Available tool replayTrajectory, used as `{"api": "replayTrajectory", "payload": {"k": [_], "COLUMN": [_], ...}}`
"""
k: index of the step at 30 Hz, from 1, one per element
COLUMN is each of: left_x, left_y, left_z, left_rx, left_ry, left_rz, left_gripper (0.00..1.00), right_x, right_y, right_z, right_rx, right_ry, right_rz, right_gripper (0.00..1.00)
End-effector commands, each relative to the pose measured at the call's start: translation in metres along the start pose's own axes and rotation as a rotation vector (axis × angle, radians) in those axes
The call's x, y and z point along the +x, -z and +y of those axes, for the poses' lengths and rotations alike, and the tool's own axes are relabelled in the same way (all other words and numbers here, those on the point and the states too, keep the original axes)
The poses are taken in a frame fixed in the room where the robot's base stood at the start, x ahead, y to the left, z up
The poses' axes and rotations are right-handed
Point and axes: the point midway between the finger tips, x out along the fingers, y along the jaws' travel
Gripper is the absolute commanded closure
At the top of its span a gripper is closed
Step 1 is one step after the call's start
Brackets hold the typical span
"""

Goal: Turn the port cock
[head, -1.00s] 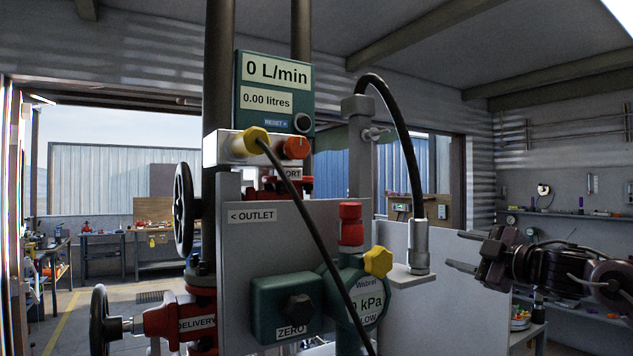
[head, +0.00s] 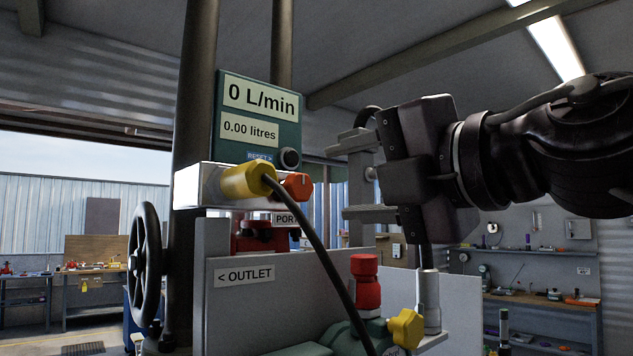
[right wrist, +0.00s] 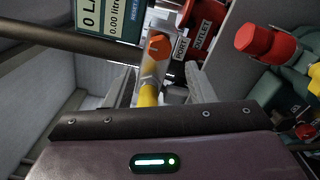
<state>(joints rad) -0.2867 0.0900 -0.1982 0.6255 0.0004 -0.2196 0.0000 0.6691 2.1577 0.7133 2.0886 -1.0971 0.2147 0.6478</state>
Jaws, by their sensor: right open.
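An orange knob (head: 297,186) with a pointer mark sits on the right end of a white block (head: 205,184). A partly covered PORT label (head: 286,219) is just below it. The knob also shows in the right wrist view (right wrist: 158,47), ahead of and between the fingers. My right gripper (head: 350,178) is open and empty, pointing left, to the right of the knob and apart from it in the head view. Its fingers straddle the line to the knob in the right wrist view (right wrist: 159,72). My left gripper is out of view.
A yellow plug (head: 245,182) with a black cable (head: 318,245) hangs in front of the panel beside the knob. A meter (head: 258,115) reads 0 L/min above. A red cap (head: 365,283), a yellow knob (head: 406,328) and a black handwheel (head: 146,265) stand around.

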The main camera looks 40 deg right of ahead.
Motion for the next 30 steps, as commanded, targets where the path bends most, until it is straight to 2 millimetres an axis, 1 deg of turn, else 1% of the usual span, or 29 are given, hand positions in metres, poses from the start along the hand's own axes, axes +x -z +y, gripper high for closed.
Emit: {"api": "replayTrajectory", "payload": {"k": [4, 8, 11, 16, 18, 21, 30], "left_x": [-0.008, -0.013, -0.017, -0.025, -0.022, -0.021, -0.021], "left_y": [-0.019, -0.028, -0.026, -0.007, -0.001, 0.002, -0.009], "left_z": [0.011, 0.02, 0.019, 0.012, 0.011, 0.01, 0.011], "left_rx": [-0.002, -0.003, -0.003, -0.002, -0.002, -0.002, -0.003], "left_ry": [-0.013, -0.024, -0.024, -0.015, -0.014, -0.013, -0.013], "left_rz": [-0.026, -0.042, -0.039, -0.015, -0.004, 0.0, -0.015], "left_gripper": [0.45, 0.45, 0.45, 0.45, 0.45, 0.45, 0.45], "right_x": [0.018, 0.035, 0.047, 0.067, 0.065, 0.066, 0.068], "right_y": [-0.001, 0.0, 0.0, -0.001, 0.0, -0.001, -0.001], "right_z": [0.001, 0.001, 0.001, 0.002, 0.0, 0.0, 0.0], "right_rx": [0.001, 0.002, 0.002, 0.002, 0.002, 0.002, 0.002], "right_ry": [0.004, 0.005, 0.004, 0.003, -0.001, -0.001, -0.001], "right_rz": [0.003, 0.004, 0.004, 0.004, 0.002, 0.002, 0.002], "right_gripper": [0.5, 0.5, 0.5, 0.5, 0.5, 0.5, 0.5]}}
